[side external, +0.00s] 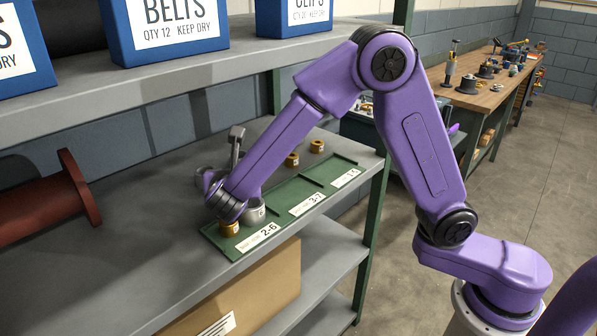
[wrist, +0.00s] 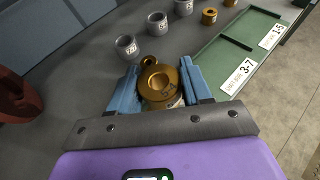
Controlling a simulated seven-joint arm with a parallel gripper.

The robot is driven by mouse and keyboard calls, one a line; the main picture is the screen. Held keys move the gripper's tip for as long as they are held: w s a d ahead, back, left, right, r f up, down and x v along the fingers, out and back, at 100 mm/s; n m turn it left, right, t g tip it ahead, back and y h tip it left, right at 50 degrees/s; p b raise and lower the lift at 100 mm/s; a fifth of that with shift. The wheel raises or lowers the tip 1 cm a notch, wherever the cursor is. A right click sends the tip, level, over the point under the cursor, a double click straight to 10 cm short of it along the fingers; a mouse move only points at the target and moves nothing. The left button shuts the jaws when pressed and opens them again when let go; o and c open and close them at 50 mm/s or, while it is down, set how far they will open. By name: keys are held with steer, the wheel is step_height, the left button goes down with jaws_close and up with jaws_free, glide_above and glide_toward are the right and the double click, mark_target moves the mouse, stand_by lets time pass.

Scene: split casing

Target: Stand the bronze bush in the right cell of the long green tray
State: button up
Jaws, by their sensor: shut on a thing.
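The bronze bush (wrist: 160,86) is between the two blue fingers of my gripper (wrist: 158,70), which is shut on it. Its round top faces the wrist camera. In the side view a bronze piece (side external: 229,228) shows under my wrist at the left end of the long green tray (side external: 343,164); I cannot tell whether it touches the tray. The tray also shows in the wrist view (wrist: 215,58). Its right cell, by the label 1-5 (wrist: 271,36), looks empty. The middle cell, by the label 3-7 (wrist: 238,76), also looks empty. My arm hides much of the left cell.
Grey bushes (wrist: 126,46) and smaller bronze bushes (side external: 292,159) stand on the shelf behind the tray. A grey cylindrical shape (side external: 254,210) shows beside my wrist. A red flanged pipe (side external: 50,202) lies at the left. Blue boxes (side external: 166,28) stand on the upper shelf.

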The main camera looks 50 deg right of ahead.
steer(key=s+d+m+g+h, duration=0.35)
steer(key=s+d, duration=0.25)
steer(key=d, duration=0.8)
steer(key=s+d+m+g+h, duration=0.2)
steer(key=s+d+m+g, duration=0.3)
steer(key=d, duration=0.8)
glide_above(323, 174)
steer(key=s, duration=0.1)
steer(key=shift+y, duration=0.25)
steer(key=f, duration=0.7)
steer(key=shift+s+a+f, duration=0.2)
steer(key=shift+a+f, duration=0.05)
steer(key=shift+w+d+f, duration=0.15)
steer(key=shift+w+f, duration=0.4)
steer(key=shift+f, duration=0.1)
steer(key=shift+w+f, duration=0.15)
steer(key=shift+f, duration=1.5)
steer(key=shift+f, duration=0.1)
steer(key=o, duration=1)
